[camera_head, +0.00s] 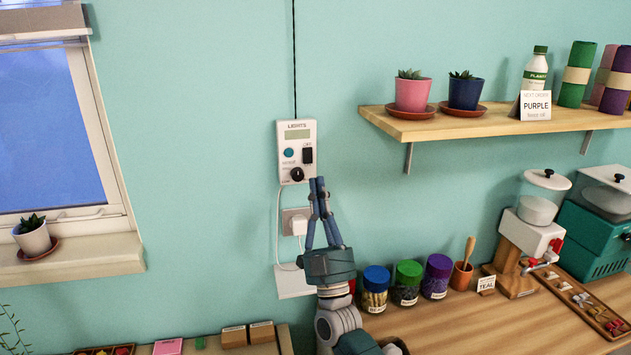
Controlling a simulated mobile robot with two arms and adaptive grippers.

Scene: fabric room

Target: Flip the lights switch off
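A white control box labelled LIGHTS (297,134) is fixed to the teal wall left of centre. A black switch (308,156) is on its right side, with small lettering above it; its position is too small to tell. A blue round button (288,152) is at left and a black knob (297,174) below. My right gripper (318,181) points up just below and right of the box's lower corner, below the switch. Its fingertips are together with nothing visible between them. I cannot tell whether they touch the box. My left gripper is not in view.
A white plug (299,226) sits in a wall outlet behind my gripper. A wooden shelf (450,123) with potted plants is at right. Lidded jars (407,283) stand on the counter (460,325) below. A window (50,130) is at left.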

